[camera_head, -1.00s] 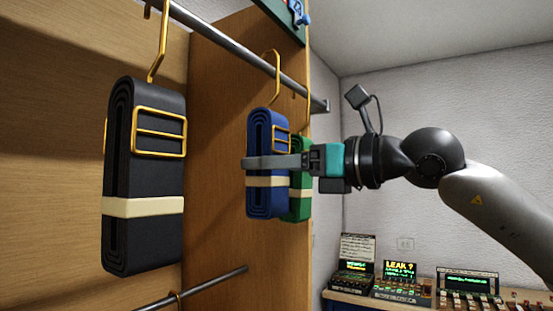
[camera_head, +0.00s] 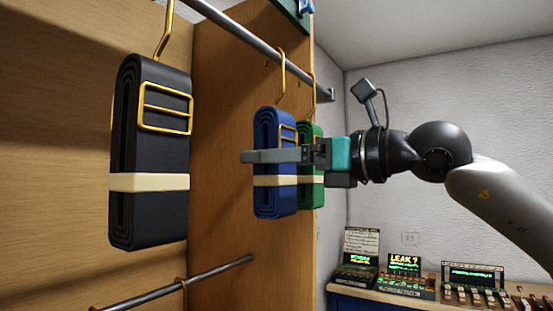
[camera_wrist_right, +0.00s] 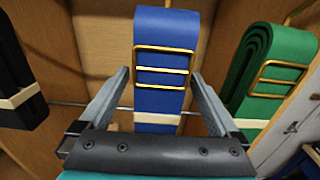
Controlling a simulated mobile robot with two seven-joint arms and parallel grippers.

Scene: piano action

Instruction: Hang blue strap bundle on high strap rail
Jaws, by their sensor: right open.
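The blue strap bundle (camera_head: 274,160) hangs upright below the high strap rail (camera_head: 250,42), with its gold hook (camera_head: 282,75) reaching over the rail. It has a cream band and a gold buckle, and also shows in the right wrist view (camera_wrist_right: 160,100). My right gripper (camera_head: 250,157) is at the bundle's mid-height, one finger across its near face. In the right wrist view my gripper (camera_wrist_right: 162,75) is open, with a finger on either side of the bundle. The far finger is hidden in the head view. My left gripper is not in view.
A black strap bundle (camera_head: 150,150) hangs to the left on the same rail. A green bundle (camera_head: 311,165) hangs close on the right, partly behind the blue one. A lower rail (camera_head: 215,270) runs below. A wooden panel (camera_head: 225,150) stands behind.

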